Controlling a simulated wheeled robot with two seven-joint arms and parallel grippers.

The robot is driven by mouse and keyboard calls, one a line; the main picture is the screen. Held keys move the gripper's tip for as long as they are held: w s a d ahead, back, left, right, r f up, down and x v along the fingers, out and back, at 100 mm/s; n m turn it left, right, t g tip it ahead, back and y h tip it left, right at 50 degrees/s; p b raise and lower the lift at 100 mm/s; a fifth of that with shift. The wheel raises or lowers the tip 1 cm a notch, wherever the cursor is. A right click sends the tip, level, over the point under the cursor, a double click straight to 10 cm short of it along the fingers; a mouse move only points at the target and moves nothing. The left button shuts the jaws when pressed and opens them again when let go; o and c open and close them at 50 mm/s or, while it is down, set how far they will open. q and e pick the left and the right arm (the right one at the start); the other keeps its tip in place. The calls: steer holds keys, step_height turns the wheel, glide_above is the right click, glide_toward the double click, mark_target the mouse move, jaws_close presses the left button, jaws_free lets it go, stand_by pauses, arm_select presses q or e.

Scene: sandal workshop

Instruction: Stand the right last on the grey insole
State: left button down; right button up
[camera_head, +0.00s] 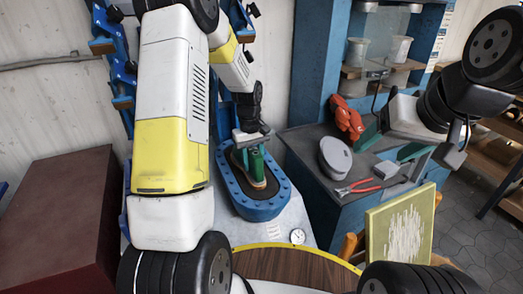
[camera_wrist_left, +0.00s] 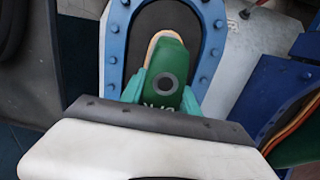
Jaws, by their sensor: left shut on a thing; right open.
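The green last (camera_head: 256,168), with a tan edge along its bottom, is at a blue, bolt-studded oval fixture (camera_head: 222,178) with a dark grey inner surface. My left gripper (camera_head: 250,140) is shut on the last from above. In the left wrist view the last (camera_wrist_left: 168,62) shows a dark round hole on top and partly unreadable lettering, and lies over the dark grey surface (camera_wrist_left: 168,17). I cannot tell whether it touches that surface, or make out a separate grey insole there. My right gripper (camera_head: 392,149) is open over the side bench, with no thing seen between its fingers.
The side bench (camera_head: 305,146) holds a grey rounded piece (camera_head: 335,155), red-handled pliers (camera_head: 360,187) and red gloves (camera_head: 347,118). A yellow-framed board (camera_head: 400,225) stands in front. A round dial (camera_head: 297,236) lies near the round wooden table (camera_head: 290,264). A dark red box (camera_head: 60,225) is at left.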

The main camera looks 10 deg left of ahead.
arm_select(q)
steer(key=shift+f, duration=0.25)
stand_by(0.3)
steer(key=c, duration=0.8)
jaws_free()
steer(key=shift+r, duration=0.1)
